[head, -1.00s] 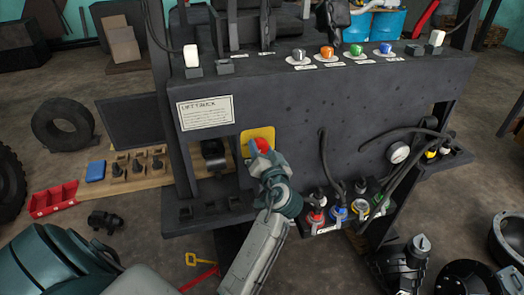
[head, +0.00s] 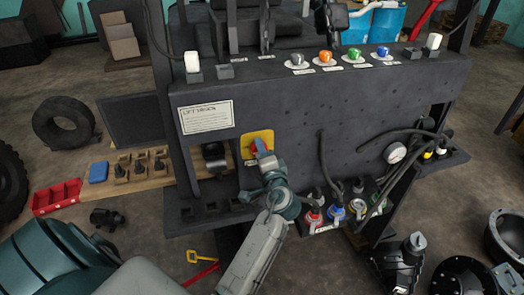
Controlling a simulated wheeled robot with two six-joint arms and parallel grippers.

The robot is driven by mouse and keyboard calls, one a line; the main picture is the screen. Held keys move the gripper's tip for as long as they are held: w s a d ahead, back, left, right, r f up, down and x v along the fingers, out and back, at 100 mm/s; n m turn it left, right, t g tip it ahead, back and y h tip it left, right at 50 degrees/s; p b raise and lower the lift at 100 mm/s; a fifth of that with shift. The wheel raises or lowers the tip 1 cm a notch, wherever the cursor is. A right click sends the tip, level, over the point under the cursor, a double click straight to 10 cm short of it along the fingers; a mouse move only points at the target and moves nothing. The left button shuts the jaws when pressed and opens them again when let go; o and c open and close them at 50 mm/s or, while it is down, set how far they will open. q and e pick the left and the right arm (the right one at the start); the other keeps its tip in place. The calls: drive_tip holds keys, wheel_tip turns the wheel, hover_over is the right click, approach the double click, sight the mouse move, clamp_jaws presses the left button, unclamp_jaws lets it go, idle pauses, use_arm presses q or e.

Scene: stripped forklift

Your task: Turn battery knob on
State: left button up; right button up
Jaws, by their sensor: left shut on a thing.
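The battery knob (head: 253,149) is red and sits on a yellow plate (head: 262,134) on the dark front panel of the stripped forklift. The plate is right of a dark recess in the panel. My left gripper (head: 260,149) reaches up to the knob from below and is shut on it. The fingers hide part of the knob, so its exact angle is hard to read. My right gripper is not in view.
A row of coloured knobs (head: 326,56) lines the panel's top edge. Hoses hang at the right near a gauge (head: 396,153) and coloured connectors (head: 337,212). A ledge (head: 213,213) juts out below the plate, close to my left arm.

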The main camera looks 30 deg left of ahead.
use_arm(q)
drive_tip(key=shift+r+m, duration=0.1)
drive_tip(key=shift+m, duration=0.2)
drive_tip(key=o, duration=1)
drive_tip(key=shift+a, duration=0.15)
